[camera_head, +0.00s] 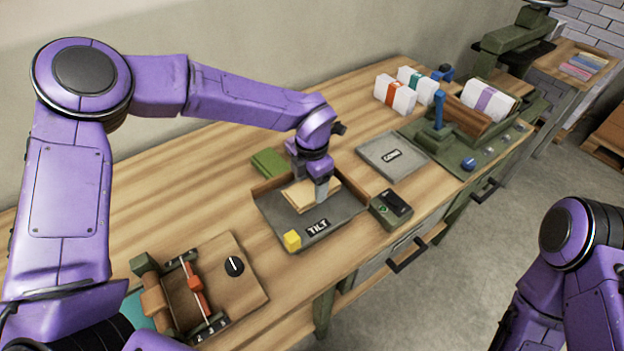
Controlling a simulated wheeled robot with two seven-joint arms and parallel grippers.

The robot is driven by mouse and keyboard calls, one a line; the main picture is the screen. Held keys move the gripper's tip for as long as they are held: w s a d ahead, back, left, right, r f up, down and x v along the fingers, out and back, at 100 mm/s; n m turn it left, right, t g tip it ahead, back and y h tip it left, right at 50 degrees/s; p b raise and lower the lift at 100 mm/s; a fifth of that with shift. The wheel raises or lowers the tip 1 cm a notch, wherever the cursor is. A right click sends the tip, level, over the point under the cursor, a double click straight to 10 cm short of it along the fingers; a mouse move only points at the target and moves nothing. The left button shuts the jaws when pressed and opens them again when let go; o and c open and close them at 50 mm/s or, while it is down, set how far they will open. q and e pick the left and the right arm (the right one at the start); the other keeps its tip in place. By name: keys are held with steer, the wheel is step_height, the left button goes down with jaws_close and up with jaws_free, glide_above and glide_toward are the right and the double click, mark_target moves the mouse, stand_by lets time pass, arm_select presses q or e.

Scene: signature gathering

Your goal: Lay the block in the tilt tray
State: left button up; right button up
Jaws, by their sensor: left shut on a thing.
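The tilt tray (338,231) is a dark grey tray with wooden edges and a TILT label, in the middle of the workbench. A flat cream block (299,197) is at the tray, beneath my left gripper (322,192). The gripper points down and is shut on the block. The fingers cover part of it, and I cannot tell whether it rests fully on the tray floor.
A green pad (269,163) lies behind the tray. A dark device (391,208) and a grey labelled plate (392,156) are to its right. White banded bundles (395,95) stand farther back.

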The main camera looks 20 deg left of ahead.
mark_target(311, 187)
arm_select(q)
steer(key=shift+s+r, duration=0.15)
steer(key=shift+s, duration=0.5)
steer(key=shift+w+f, duration=0.1)
steer(key=shift+f, duration=0.1)
steer(key=o, duration=1.2)
steer(key=shift+w+f, duration=0.1)
steer(key=shift+w, duration=0.2)
steer(key=shift+o, duration=0.2)
steer(key=shift+w+f, duration=0.1)
steer(key=shift+w, duration=0.1)
steer(key=shift+s+r, duration=0.3)
steer(key=shift+r, duration=0.1)
step_height(311, 187, up, 12)
steer(key=b, duration=0.2)
arm_select(e)
steer(key=shift+s+f, duration=0.15)
steer(key=shift+f, duration=0.4)
steer(key=shift+s+f, duration=0.15)
steer(key=shift+f, duration=0.4)
arm_select(q)
steer(key=shift+w, duration=0.1)
